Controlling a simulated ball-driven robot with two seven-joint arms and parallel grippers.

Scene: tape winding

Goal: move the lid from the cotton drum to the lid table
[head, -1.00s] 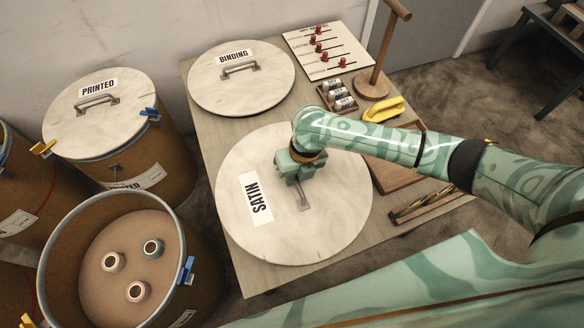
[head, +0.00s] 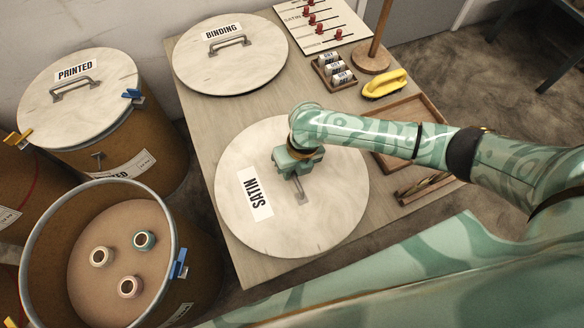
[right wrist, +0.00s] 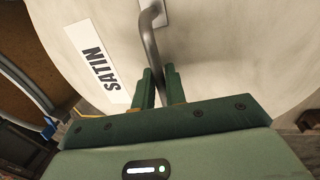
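No lid or drum in view has a readable cotton label. A round pale lid marked SATIN (head: 330,205) lies flat on the wooden table (head: 222,262); it also shows in the right wrist view (right wrist: 220,50). My right gripper (head: 297,172) is over its middle. In the right wrist view, the fingers (right wrist: 160,88) are close on both sides of the lid's grey bar handle (right wrist: 151,40), shut on it. A round lid marked BINDING (head: 205,70) lies at the table's far left. My left gripper is not in view.
A drum with a PRINTED lid (head: 110,95) stands left of the table. An open drum (head: 40,230) in front holds three spools. A small rack (head: 338,72), a yellow item (head: 385,84), a wooden tray (head: 432,110) and a post stand (head: 372,58) occupy the table's right side.

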